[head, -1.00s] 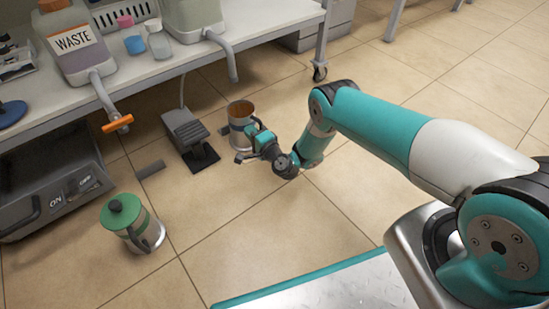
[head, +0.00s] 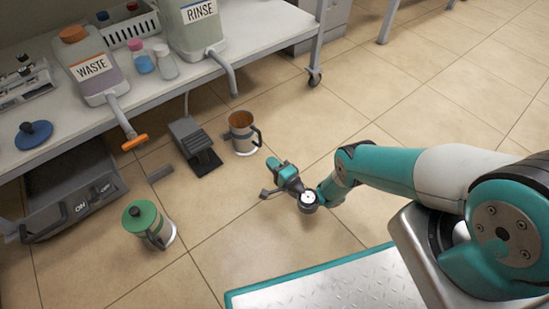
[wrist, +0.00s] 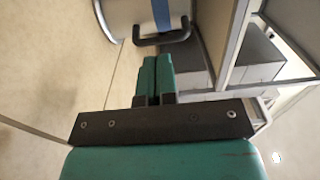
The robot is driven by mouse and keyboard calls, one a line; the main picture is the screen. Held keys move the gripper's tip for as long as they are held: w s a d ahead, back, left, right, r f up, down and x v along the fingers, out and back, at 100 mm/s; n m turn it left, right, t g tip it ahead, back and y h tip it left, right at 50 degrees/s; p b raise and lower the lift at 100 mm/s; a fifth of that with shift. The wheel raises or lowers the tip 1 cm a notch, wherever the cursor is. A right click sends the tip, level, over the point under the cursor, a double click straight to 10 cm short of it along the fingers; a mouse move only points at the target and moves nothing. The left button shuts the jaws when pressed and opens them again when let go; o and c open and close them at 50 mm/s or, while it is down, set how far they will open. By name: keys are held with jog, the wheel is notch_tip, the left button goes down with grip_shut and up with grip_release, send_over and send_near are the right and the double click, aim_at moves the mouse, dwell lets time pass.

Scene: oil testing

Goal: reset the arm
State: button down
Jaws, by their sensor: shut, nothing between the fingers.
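My gripper (head: 268,192) is at the middle of the head view, above the tiled floor and apart from everything else. In the wrist view my gripper (wrist: 156,58) shows its two teal fingers side by side, shut with nothing between them. The arm reaches in from the right, its elbow bent. That can also shows ahead of the fingers in the wrist view (wrist: 118,22).
A green-lidded can (head: 143,222) stands on the floor at left. A dark foot pedal (head: 188,137) lies left of the open can. The bench holds a WASTE jug (head: 88,68) and a RINSE jug (head: 190,30). A grey ON/OFF machine (head: 65,195) sits under it. Floor at right is clear.

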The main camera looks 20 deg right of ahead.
jog(key=shift+s+d, duration=0.2)
jog(key=shift+s, duration=0.35)
